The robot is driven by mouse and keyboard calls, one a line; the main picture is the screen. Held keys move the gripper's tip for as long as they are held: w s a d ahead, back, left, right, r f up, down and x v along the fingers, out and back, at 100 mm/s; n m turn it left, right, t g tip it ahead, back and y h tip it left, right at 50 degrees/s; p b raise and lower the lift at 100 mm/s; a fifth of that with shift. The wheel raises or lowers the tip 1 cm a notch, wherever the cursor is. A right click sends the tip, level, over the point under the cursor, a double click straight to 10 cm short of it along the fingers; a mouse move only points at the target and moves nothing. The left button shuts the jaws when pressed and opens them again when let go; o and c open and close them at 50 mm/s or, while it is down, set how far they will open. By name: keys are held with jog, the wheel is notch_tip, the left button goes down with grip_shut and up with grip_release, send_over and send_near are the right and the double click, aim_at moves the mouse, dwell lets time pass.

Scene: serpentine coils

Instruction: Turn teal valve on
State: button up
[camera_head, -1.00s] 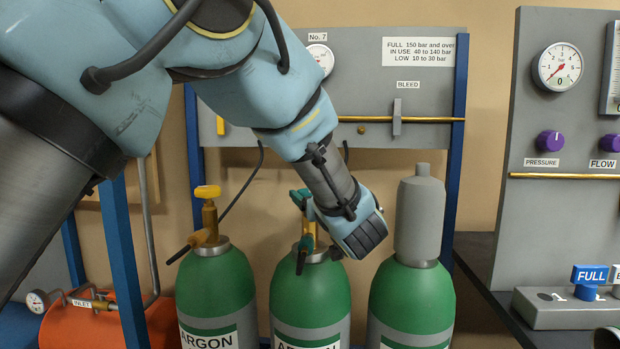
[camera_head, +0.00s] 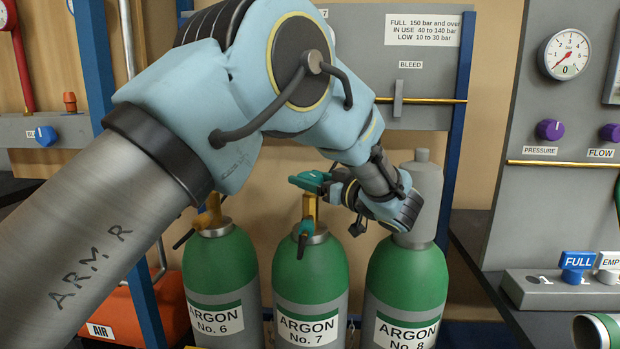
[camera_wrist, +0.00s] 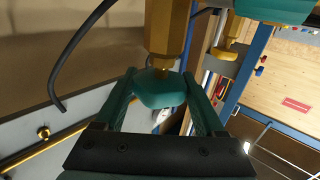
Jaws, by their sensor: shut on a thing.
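The teal valve handle (camera_head: 307,181) tops the brass valve body of the middle green argon cylinder (camera_head: 308,268), No. 7. My gripper (camera_head: 320,184) reaches it from the right, at handle height. In the wrist view, the teal handle (camera_wrist: 160,92) sits on the end of a brass stem (camera_wrist: 168,35). The two fingers of my gripper (camera_wrist: 159,78) are shut on it, one on each side. In the head view the fingers and the handle overlap, so the handle's exact angle is hard to tell.
Cylinder No. 6 (camera_head: 221,268) with a yellow valve handle stands left, partly behind my arm. Capped cylinder No. 8 (camera_head: 405,275) stands right, close below my wrist. A grey panel (camera_head: 410,75) with a brass pipe is behind. A gauge panel (camera_head: 520,210) stands at the right.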

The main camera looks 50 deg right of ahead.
jog(key=shift+r, duration=0.15)
jog(key=o, duration=1.3)
jog(key=shift+o, duration=0.2)
jog(key=shift+s, duration=0.1)
jog(key=s+a+b, duration=0.1)
jog(key=s+b, duration=0.1)
jog(key=s, duration=0.8)
jog(key=shift+s+a, duration=0.25)
jog(key=shift+a, duration=0.05)
